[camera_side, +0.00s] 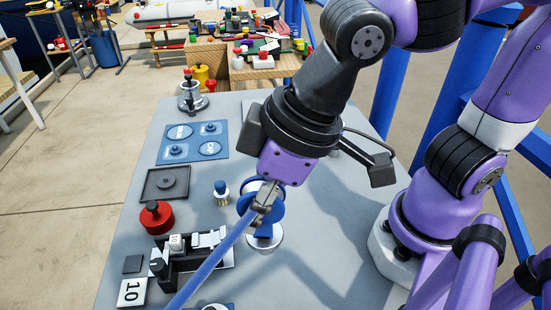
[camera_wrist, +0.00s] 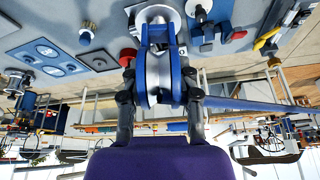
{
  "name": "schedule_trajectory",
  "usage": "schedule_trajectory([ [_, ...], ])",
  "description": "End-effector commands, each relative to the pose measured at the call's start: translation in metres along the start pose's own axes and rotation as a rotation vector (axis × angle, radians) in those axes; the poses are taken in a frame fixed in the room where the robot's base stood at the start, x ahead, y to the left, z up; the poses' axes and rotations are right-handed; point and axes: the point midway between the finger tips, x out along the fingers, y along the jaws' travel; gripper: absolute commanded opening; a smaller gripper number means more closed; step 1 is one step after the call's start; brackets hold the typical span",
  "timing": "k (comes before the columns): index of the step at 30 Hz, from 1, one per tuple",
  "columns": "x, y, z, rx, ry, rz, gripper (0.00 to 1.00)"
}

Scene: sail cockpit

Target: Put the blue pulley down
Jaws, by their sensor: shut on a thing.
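The blue pulley (camera_wrist: 158,75) has blue side plates around a pale silver wheel. It sits between the two fingers of my gripper (camera_wrist: 159,82) in the wrist view, with a finger on each side. In the side view my gripper (camera_side: 264,198) points down at the table's middle, shut on the blue pulley (camera_side: 277,208), partly hiding it. A round pale metal base (camera_side: 265,244) shows just under the pulley. I cannot tell whether the pulley touches it.
A blue bar (camera_side: 210,266) crosses the front. The table's right side is mostly clear.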

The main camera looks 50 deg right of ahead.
Motion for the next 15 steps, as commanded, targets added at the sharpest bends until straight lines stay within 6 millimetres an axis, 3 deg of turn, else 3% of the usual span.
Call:
schedule_trajectory([
  [5, -0.009, 0.023, -0.037, 0.13, 0.005, 0.055, 0.0],
  [9, 0.001, 0.062, -0.075, 0.303, 0.01, 0.129, 0.0],
  [15, 0.013, 0.111, -0.105, 0.478, 0.018, 0.203, 0.0],
])
